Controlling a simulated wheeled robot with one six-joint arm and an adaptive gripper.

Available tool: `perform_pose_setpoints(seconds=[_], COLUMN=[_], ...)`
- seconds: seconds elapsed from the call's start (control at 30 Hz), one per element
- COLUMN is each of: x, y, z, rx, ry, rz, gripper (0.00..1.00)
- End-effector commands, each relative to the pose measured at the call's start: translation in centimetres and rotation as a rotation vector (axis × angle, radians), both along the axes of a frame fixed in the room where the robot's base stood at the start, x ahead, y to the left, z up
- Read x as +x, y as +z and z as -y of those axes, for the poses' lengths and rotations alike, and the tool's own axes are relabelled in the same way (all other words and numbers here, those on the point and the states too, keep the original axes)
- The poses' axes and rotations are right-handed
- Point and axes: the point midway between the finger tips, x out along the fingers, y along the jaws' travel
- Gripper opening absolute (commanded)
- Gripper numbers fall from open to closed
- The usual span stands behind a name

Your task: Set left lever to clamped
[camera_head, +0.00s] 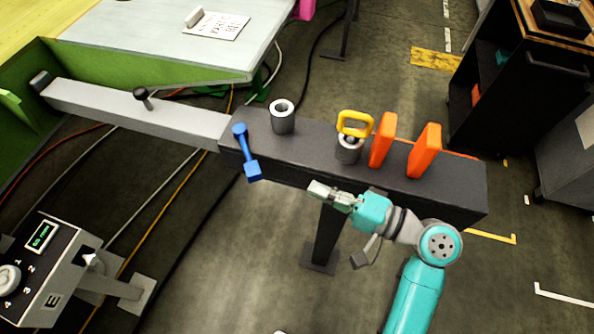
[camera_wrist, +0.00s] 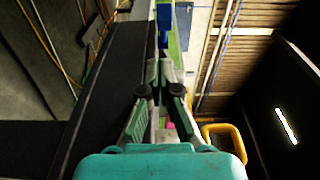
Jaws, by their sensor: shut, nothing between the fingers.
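A blue lever (camera_head: 245,152) with a block-like lower end is on the left end of the dark beam (camera_head: 440,192). Its top leans slightly left in the head view. Part of it shows in the wrist view (camera_wrist: 165,20), straight ahead of the fingers. A black-knobbed handle (camera_head: 143,97) stands farther left on the grey bar; I cannot tell whether it is a lever. My gripper (camera_head: 318,190) is shut and empty, in front of the beam and right of the blue lever, apart from it. My closed fingers (camera_wrist: 161,75) also show in the wrist view.
A grey cylinder (camera_head: 283,122), a yellow-handled part (camera_head: 354,125) and two orange blocks (camera_head: 383,140) (camera_head: 425,150) stand on the dark beam. A grey bar (camera_head: 185,121) extends left. A control box (camera_head: 45,265) is at lower left. Open floor lies in front of the beam.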

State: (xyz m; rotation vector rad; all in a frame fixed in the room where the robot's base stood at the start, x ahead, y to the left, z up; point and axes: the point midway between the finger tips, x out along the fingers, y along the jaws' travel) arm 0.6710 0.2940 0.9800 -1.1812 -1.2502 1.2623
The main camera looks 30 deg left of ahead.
Motion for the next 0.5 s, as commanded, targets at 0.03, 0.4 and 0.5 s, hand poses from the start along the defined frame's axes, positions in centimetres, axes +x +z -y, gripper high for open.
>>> perform_pose_setpoints(seconds=[0.03,0.4,0.5], x=[-0.04,-0.15,-0.18], y=[0.35,0.71,0.70], z=[-0.11,-0.18,-0.33], rx=[0.003,0.007,0.007], ry=[0.016,0.035,0.035], rz=[0.003,0.003,0.003], gripper=[0.00,0.00,0.00])
